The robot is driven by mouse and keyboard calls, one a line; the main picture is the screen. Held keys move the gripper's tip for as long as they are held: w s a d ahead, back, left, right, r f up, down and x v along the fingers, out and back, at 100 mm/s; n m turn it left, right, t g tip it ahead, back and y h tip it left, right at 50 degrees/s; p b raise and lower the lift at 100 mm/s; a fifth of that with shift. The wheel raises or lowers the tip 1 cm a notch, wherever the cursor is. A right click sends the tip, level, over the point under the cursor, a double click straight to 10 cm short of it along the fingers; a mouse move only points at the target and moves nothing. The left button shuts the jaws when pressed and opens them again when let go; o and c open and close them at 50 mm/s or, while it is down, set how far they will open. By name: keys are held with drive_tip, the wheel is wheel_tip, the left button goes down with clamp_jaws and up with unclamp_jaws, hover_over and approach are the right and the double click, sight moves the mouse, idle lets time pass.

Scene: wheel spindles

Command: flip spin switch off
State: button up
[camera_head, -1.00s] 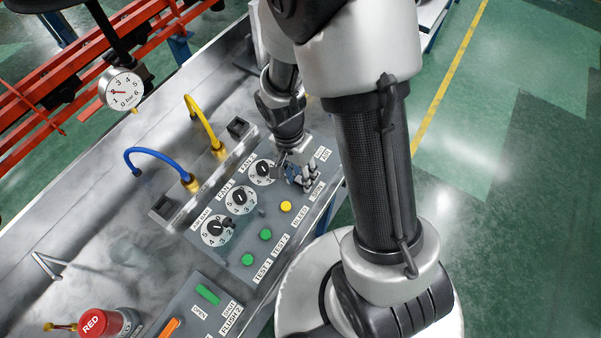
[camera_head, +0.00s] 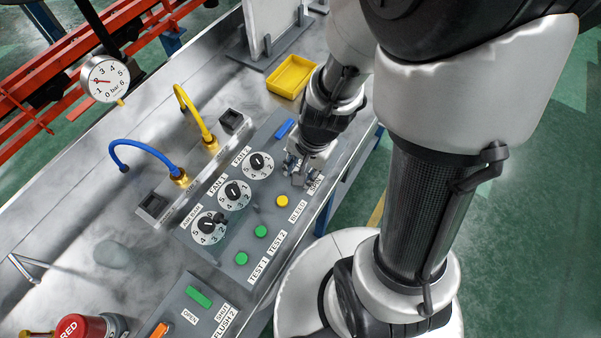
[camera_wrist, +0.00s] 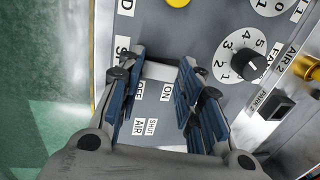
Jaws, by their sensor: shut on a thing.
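The grey control panel (camera_head: 262,205) lies on the metal bench in the head view, with the SPIN label (camera_head: 315,184) at its right edge. My gripper (camera_head: 299,172) is down at the panel beside this label and covers the spin switch there. In the wrist view, my gripper's (camera_wrist: 158,66) blue-padded fingers stand either side of a pale grey piece, apparently the spin switch (camera_wrist: 160,71), and are shut on it. The ON and OFF labels (camera_wrist: 166,90) show between the fingers. I cannot tell the switch's position, as the fingers hide most of it.
Three round dials, one of them the FAN 2 dial (camera_head: 258,165), sit left of my gripper. A yellow button (camera_head: 282,201) and green buttons (camera_head: 261,231) lie nearer. A blue slider (camera_head: 285,128) and yellow tray (camera_head: 291,77) are behind. Blue and yellow hoses (camera_head: 194,112) arch at left.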

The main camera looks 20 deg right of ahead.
idle(0.3)
drive_tip(key=o, duration=1.1)
drive_tip(key=shift+c, duration=0.2)
drive_tip(key=shift+d+r, duration=0.1)
drive_tip(key=shift+r, duration=0.5)
wheel_tip(320, 180, up, 11)
drive_tip(key=s+d, duration=0.1)
drive_tip(key=s, duration=0.1)
drive_tip(key=shift+f, duration=0.2)
drive_tip(key=shift+d, duration=0.1)
